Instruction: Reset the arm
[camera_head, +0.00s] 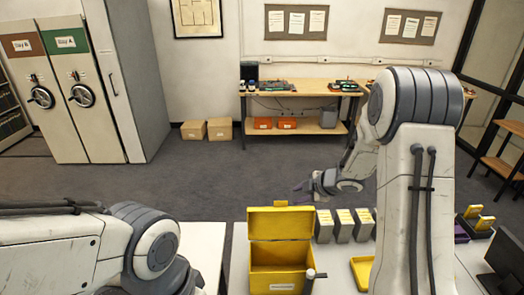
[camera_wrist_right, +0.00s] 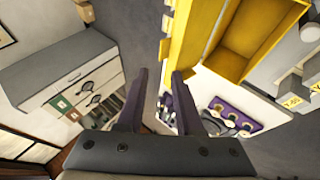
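My right arm rises on the right of the head view and bends down to my right gripper (camera_head: 303,188), which hangs above and behind the open yellow box (camera_head: 280,222). In the right wrist view the two purple fingers of my right gripper (camera_wrist_right: 162,74) stand apart with nothing between them. The yellow box (camera_wrist_right: 190,35) shows beside the fingers there, clear of them. My left arm (camera_head: 130,245) lies low at the left of the head view. Its gripper is out of the picture.
Several grey boxes (camera_head: 344,225) stand right of the yellow box, near a yellow tray (camera_head: 361,268). A dark screen (camera_head: 506,262) is at the right edge. A workbench (camera_head: 290,93) and cabinets (camera_head: 70,100) stand far back. The floor (camera_head: 220,170) between is clear.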

